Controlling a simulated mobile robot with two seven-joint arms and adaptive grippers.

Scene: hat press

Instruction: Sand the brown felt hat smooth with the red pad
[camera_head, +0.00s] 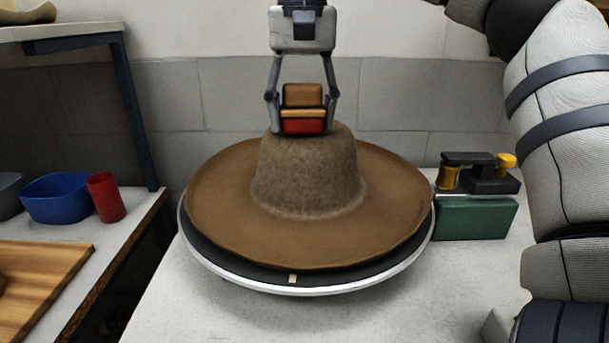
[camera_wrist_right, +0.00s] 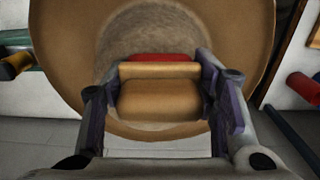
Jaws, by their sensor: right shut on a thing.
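The brown felt hat (camera_head: 225,210) sits upright on a round dark turntable (camera_head: 420,246) with a light rim. Its crown looks fuzzier and greyer than the smooth brim. My right gripper (camera_head: 301,118) is above the back of the crown, shut on the wooden block of the red pad (camera_head: 303,127). The pad's red face points down and appears at the top of the crown; I cannot tell whether it touches. In the right wrist view the wooden block (camera_wrist_right: 160,98) lies between the fingers, with the red edge beyond it over the hat (camera_wrist_right: 60,50). My left gripper is not in view.
A green box (camera_head: 475,219) with a dark tool with yellow knobs (camera_head: 478,173) on it stands right of the turntable. On a left side bench are a blue bowl (camera_head: 59,199), a red cup (camera_head: 106,197) and a wooden board (camera_head: 40,280). The front table is clear.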

